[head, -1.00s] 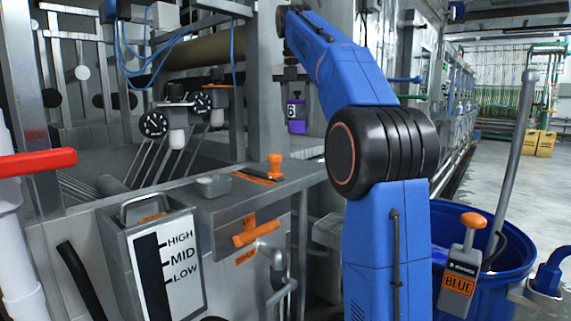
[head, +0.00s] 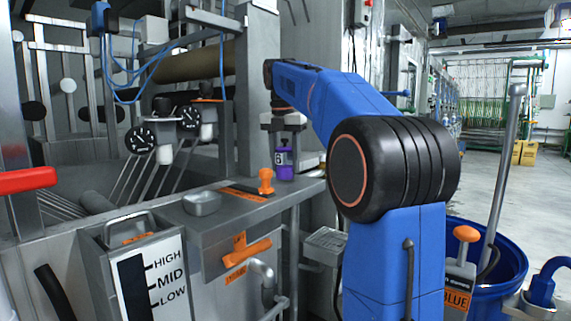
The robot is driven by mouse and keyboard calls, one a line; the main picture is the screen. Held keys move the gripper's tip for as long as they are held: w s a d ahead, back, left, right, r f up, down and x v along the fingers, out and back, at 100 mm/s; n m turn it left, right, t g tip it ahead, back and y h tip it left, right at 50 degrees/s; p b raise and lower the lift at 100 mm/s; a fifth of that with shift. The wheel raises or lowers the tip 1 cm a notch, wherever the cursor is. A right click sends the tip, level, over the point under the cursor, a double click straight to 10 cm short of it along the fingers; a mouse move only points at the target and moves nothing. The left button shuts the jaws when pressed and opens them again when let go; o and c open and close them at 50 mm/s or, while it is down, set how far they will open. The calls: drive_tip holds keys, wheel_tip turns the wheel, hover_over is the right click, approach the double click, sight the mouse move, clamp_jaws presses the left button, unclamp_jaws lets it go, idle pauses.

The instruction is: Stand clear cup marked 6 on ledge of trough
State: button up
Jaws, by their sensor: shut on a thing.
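The clear cup marked 6 (head: 286,170), with purple contents, is upright below my gripper (head: 284,143) in the head view. My gripper points down and is shut on the top of the cup; its fingertips are small and partly dark here. The cup's base is at the right end of the trough's grey ledge (head: 235,208), right of the orange-handled stamp-like knob. I cannot tell whether the base touches the ledge or hangs just above it.
An orange knob (head: 265,181) stands on the ledge close left of the cup. A metal dish (head: 202,203) sits further left. An orange valve handle (head: 247,254) is below the ledge front. A blue barrel (head: 505,265) stands at the right.

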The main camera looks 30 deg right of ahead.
drive_tip(key=shift+f, duration=0.3)
drive_tip(key=o, duration=1.3)
drive_tip(key=shift+r, duration=0.1)
drive_tip(key=r, duration=0.8)
drive_tip(key=a+r, duration=0.1)
drive_tip(key=r, duration=0.3)
drive_tip(key=shift+s+a, duration=0.1)
drive_tip(key=shift+s, duration=0.3)
